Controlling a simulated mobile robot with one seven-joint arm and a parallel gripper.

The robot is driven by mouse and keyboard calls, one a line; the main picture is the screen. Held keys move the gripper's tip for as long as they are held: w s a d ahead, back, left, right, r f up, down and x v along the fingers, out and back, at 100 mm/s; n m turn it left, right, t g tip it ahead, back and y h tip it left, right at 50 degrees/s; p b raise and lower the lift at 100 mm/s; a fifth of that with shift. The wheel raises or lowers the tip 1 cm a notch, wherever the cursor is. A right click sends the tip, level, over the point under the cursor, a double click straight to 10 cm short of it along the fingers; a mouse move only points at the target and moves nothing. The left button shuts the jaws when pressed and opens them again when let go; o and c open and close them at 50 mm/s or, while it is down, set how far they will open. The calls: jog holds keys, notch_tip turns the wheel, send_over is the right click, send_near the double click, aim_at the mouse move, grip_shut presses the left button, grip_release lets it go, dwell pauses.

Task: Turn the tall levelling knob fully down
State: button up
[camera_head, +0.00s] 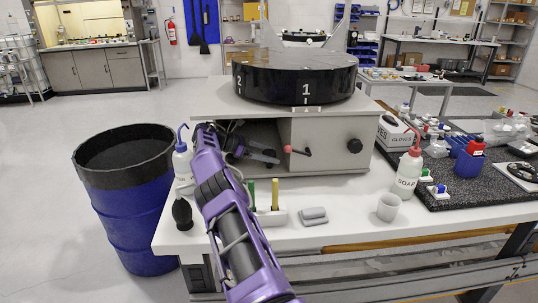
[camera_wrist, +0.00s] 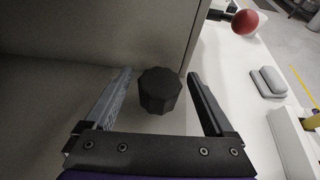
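A black faceted knob (camera_wrist: 159,91) shows in the wrist view, between my two fingers, with visible gaps on both sides. My gripper (camera_wrist: 159,75) is open, with one finger on each side of the knob and not visibly touching it. In the head view my gripper (camera_head: 270,157) reaches into the open recess on the left of the grey fixture (camera_head: 320,130), and the knob there is hidden by my arm and the shadow. I cannot tell the knob's height or how far it is turned.
A red-ball lever (camera_head: 297,150) and a round black knob (camera_head: 354,146) are on the fixture's front. A black disc (camera_head: 295,80) sits on top. Wash bottles (camera_head: 408,172), a pen holder (camera_head: 268,215), a grey block (camera_head: 313,215) and a cup (camera_head: 388,207) stand nearby.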

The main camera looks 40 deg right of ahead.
jog(key=shift+a+n+t+h+p, duration=0.1)
jog(key=shift+n+t+h+p, duration=0.45)
jog(key=shift+n+t, duration=0.6)
